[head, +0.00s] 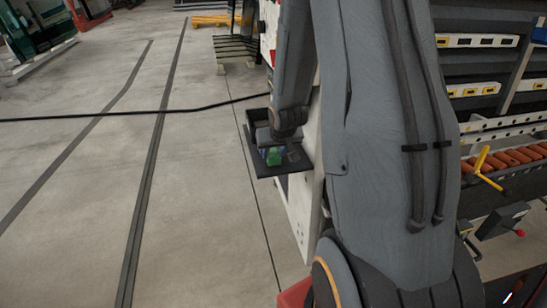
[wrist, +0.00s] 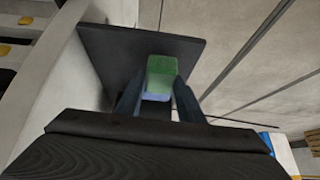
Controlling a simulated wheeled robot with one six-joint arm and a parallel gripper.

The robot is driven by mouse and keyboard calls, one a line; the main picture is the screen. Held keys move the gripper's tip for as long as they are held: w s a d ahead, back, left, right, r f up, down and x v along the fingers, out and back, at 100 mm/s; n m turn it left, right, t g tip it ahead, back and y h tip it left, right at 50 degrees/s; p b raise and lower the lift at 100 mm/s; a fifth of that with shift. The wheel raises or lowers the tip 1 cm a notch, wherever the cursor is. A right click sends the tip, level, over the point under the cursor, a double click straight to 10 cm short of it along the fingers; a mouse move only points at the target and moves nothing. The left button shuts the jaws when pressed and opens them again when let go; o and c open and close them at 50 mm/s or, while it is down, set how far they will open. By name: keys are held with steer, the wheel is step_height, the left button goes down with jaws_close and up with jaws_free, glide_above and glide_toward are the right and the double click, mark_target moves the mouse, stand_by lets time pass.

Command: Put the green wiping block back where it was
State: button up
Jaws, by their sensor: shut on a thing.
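The green wiping block (wrist: 161,66) shows in the wrist view between the two fingers of my gripper (wrist: 158,88). It has a green upper part and a pale blue part near the fingers. My gripper is shut on it. The dark plate of the tray (wrist: 110,48) is behind the block in the wrist view. I cannot tell whether the block touches the tray.
A white machine panel (head: 300,210) stands beside the tray. A roller conveyor (head: 515,161) with a yellow handle (head: 483,167) is at the right. A black cable (head: 130,115) crosses the floor. The concrete floor (head: 90,220) at the left is clear.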

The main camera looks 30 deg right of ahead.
steer(key=shift+f, duration=0.85)
steer(key=shift+f, duration=0.15)
steer(key=o, duration=1.1)
